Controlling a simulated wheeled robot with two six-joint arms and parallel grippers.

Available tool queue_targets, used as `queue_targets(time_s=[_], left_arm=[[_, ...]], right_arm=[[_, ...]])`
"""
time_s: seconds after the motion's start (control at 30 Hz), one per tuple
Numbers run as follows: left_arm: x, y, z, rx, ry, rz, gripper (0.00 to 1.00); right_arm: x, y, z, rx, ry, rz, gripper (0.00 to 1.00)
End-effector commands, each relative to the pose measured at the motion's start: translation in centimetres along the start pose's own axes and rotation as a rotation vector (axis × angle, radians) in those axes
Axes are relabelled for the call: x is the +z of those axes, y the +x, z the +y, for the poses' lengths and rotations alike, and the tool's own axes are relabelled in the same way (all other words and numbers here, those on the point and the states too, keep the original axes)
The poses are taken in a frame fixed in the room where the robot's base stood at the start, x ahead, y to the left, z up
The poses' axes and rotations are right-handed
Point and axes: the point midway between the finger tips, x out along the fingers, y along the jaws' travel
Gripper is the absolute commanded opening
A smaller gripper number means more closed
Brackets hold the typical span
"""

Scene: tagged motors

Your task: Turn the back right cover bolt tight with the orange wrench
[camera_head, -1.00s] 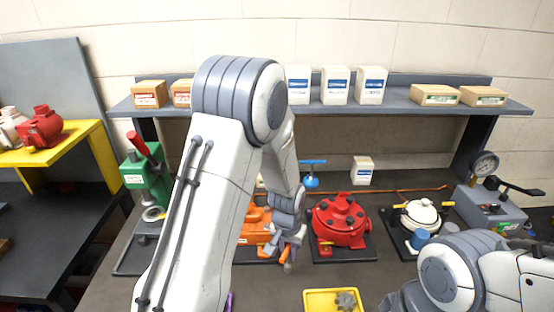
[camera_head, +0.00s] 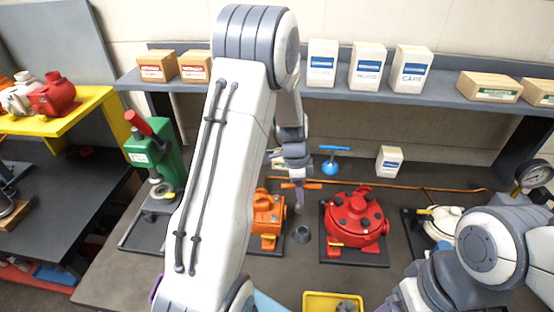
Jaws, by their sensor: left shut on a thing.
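My left gripper (camera_head: 297,172) is shut on the orange wrench (camera_head: 313,185), a T-shaped tool with an orange cross handle and a thin shaft pointing down. It holds the wrench above the bench, over a small dark grey round holder (camera_head: 302,234). The red motor (camera_head: 353,218), with several dark bolts on its round cover, sits on a dark mat to the right of the wrench. The bolts are too small to tell loose from tight. My right arm shows at the lower right; its fingers are not visible.
An orange motor (camera_head: 267,215) stands left of the holder, partly behind my left arm. A white motor (camera_head: 440,222) is at right, partly hidden by my right arm. A blue T-handled tool (camera_head: 332,160) stands behind. A yellow tray (camera_head: 313,300) lies in front.

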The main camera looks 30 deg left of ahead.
Motion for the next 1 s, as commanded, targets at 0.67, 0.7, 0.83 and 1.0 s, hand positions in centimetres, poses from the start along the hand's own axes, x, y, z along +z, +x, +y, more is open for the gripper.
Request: queue_targets(time_s=[0.67, 0.7, 0.83, 1.0], left_arm=[[5.8, -7.2, -5.2, 0.169, 1.307, 0.0, 0.0], [5.9, -7.1, -5.2, 0.169, 1.306, 0.0, 0.0], [6.0, -6.6, -5.2, 0.156, 1.208, 0.001, 0.0], [6.2, -5.6, -5.1, 0.12, 0.931, 0.002, 0.0]], right_arm=[[-0.2, -3.0, -0.2, 0.0, -0.005, 0.0, 0.8], [-0.2, -2.9, -0.2, 0.0, -0.005, 0.0, 0.8], [-0.1, -2.4, -0.2, 0.0, -0.004, 0.0, 0.8], [-0.1, -1.6, -0.1, 0.0, -0.003, 0.0, 0.8]])
